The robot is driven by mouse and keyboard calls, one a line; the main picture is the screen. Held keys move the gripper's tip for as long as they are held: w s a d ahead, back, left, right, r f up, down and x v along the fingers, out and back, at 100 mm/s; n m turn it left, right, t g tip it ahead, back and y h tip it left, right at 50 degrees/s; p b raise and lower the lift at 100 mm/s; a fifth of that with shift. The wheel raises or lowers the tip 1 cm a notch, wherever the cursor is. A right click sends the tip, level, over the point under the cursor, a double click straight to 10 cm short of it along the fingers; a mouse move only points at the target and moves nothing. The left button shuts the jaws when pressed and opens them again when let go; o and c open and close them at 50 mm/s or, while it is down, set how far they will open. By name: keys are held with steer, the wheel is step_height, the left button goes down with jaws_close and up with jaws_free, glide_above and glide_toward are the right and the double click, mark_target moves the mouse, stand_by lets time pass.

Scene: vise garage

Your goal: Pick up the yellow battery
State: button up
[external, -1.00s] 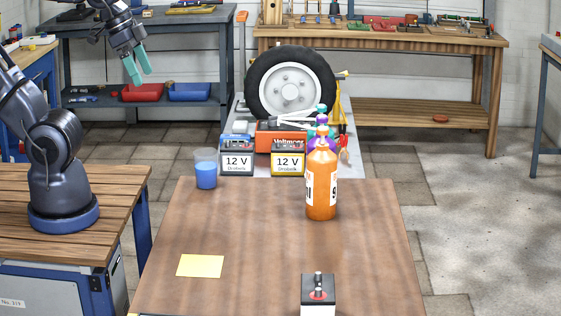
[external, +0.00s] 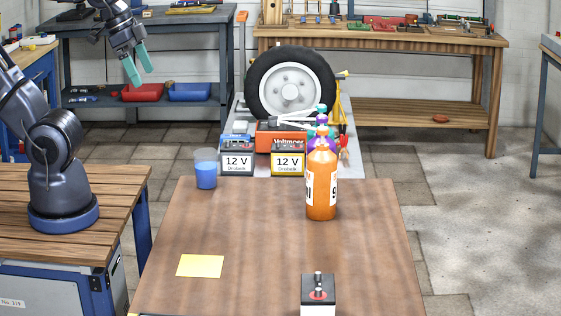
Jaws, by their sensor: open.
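The yellow battery (external: 288,160) has a white front label reading "12 V" and a yellow lower edge. My gripper (external: 138,76), with teal fingers, hangs in the air at the upper left, well away from the yellow battery. Its fingers are apart and nothing is between them.
An orange bottle (external: 321,185) stands just right of the yellow battery and nearer the camera. A cup of blue liquid (external: 205,170) stands left of the blue battery. A wheel (external: 290,88) rises behind. A yellow note (external: 200,265) lies on the clear tabletop (external: 240,220); a black-topped box (external: 318,290) stands in front.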

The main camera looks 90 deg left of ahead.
steer(key=w+a+r+n+g, duration=0.1)
steer(key=w+a+r+n, duration=0.25)
steer(key=w, duration=0.65)
steer(key=w+a+f+n+g+h, duration=0.1)
steer(key=w+a+f+n, duration=0.15)
steer(key=w+a, duration=0.85)
steer(key=w+a+f+n+g, duration=0.2)
steer(key=w+a+n, duration=0.2)
steer(key=w+a, duration=0.7)
steer(key=n+h, duration=0.4)
steer(key=n, duration=0.4)
glide_toward(288, 146)
steer(key=shift+g+y, duration=0.3)
steer(key=x, duration=1.1)
steer(key=shift+w+d, duration=0.15)
steer(key=shift+w, duration=0.1)
steer(key=shift+c, duration=0.4)
